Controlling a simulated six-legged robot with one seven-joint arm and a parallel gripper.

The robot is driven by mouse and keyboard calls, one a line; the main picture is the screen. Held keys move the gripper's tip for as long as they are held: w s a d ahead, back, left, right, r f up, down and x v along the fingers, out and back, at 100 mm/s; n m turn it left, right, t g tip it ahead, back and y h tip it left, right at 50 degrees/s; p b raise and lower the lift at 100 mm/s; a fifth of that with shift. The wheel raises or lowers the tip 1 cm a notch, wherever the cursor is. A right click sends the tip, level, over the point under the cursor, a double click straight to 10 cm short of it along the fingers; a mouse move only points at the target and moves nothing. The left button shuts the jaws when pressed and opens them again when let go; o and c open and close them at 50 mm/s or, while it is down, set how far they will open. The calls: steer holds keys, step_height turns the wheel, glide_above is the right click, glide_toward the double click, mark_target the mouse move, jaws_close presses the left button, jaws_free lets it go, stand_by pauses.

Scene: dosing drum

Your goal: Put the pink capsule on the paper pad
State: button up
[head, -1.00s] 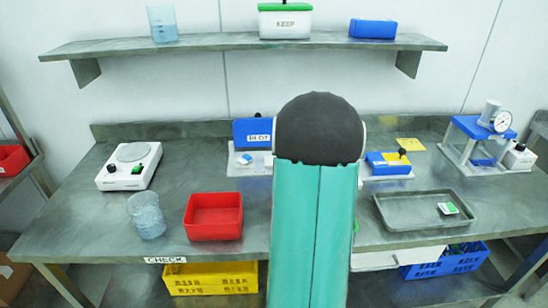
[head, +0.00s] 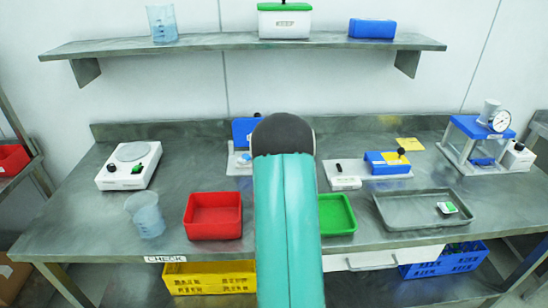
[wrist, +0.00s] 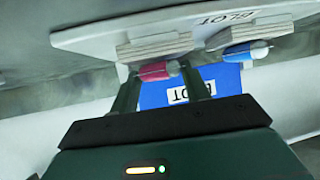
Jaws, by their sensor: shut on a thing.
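The pink capsule (wrist: 154,71), pink with a pale end, is between the fingertips of my gripper (wrist: 162,84) in the wrist view. The gripper is shut on it. The capsule is close to one pale layered paper pad (wrist: 155,48); I cannot tell whether they touch. A second paper pad (wrist: 240,32) lies to the right, with a blue and white capsule (wrist: 247,50) at it. Both pads are on a white board (wrist: 90,36) marked BLOT. In the head view my arm hides the gripper, the pink capsule and much of the board (head: 237,167).
A blue upright panel (head: 243,128) stands behind the board. Red (head: 213,216) and green (head: 337,214) trays flank my arm. A grey tray (head: 400,222) and a blue box (head: 385,163) are at right. A beaker (head: 146,215) and a scale (head: 130,166) are at left.

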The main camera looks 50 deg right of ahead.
steer(key=shift+f, duration=0.1)
steer(key=o, duration=1)
steer(key=shift+c, duration=0.2)
